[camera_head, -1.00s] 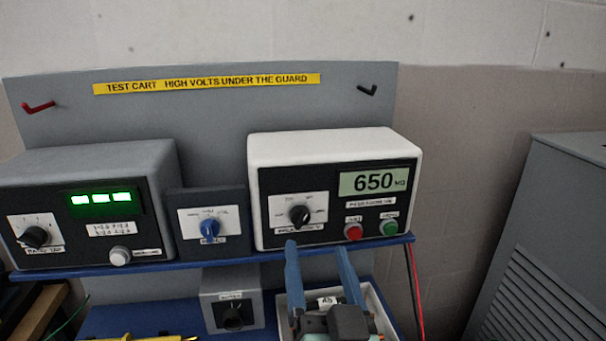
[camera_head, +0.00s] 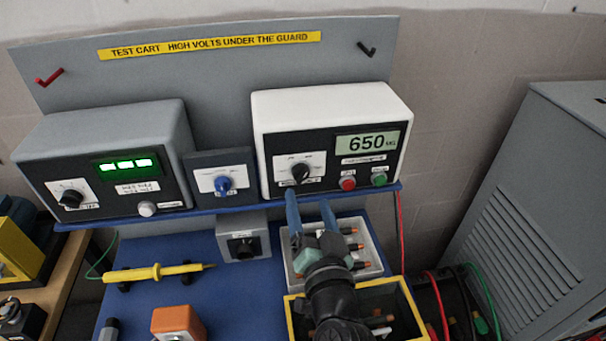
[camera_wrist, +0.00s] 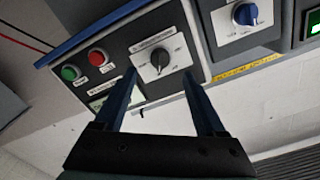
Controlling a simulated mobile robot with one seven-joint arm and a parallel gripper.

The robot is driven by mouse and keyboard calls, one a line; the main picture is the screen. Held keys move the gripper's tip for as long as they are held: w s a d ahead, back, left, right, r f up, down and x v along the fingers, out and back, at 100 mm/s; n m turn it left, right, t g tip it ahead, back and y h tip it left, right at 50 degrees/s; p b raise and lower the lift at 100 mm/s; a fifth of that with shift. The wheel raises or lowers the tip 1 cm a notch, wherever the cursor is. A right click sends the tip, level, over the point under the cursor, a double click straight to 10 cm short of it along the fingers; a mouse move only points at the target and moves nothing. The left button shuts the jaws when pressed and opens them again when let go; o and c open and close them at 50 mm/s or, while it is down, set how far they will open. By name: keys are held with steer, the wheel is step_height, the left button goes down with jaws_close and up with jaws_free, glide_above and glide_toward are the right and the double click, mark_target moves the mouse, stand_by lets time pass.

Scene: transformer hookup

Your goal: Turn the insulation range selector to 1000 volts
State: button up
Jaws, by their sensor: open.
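The insulation tester (camera_head: 330,112) is a white box with a black front on the blue shelf. Its display reads 650. Its range selector (camera_head: 300,173) is a black knob with a white pointer line on a white plate, left of a red and a green button. The scale marks are too small to read. My gripper (camera_head: 308,207) is open and empty, its blue fingers reaching up just below the selector. In the wrist view the selector (camera_wrist: 160,58) shows between and beyond the two fingers, apparently untouched. The wrist view shows the panel upside down.
A blue-knobbed selector box (camera_head: 222,176) and a grey meter (camera_head: 105,150) stand to the left. Red (camera_head: 348,184) and green (camera_head: 379,179) buttons sit close right of the selector. The shelf edge (camera_head: 240,203), grey bin and yellow-rimmed bin (camera_head: 412,300) lie below.

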mark_target(302, 179)
steer(key=shift+p+x, duration=0.6)
steer(key=shift+x, duration=2.55)
jaws_close()
